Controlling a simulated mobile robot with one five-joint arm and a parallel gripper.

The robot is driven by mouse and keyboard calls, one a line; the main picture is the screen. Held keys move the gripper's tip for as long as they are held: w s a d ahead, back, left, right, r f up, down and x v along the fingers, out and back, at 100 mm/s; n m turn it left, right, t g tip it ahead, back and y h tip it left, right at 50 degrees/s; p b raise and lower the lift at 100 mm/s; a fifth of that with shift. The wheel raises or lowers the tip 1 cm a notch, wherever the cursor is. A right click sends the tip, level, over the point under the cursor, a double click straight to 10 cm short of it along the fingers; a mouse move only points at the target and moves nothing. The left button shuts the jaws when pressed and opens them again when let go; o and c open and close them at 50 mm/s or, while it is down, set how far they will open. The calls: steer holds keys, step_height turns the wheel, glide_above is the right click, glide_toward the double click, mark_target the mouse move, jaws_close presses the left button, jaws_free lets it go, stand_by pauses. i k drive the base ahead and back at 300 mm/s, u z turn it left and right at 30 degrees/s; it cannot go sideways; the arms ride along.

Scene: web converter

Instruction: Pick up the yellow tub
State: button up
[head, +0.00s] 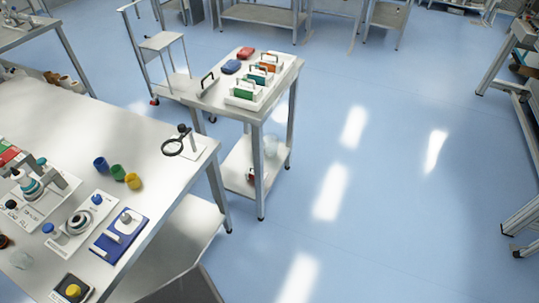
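The yellow tub (133,181) is a small round cup on the grey worktable (165,150) at the left, near the table's right edge. It stands at the near end of a short row, beside the green tub (118,172) and the blue tub (101,163). The three are close together; I cannot tell whether they touch. My gripper is not in view.
A blue device (120,236) and a white device with a dial (77,222) lie nearer than the tubs. A black ring on a stand (172,148) is at the table's far right corner. A trolley (282,88) with colored items stands beyond. Blue floor (400,200) is open at right.

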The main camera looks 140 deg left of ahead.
mark_target(133, 180)
steer(key=z, duration=1.7)
steer(key=k, duration=1.85)
steer(key=z, duration=1.6)
steer(key=k, duration=0.9)
steer(key=u, duration=0.2)
steer(key=i, duration=0.9)
steer(key=z, duration=0.05)
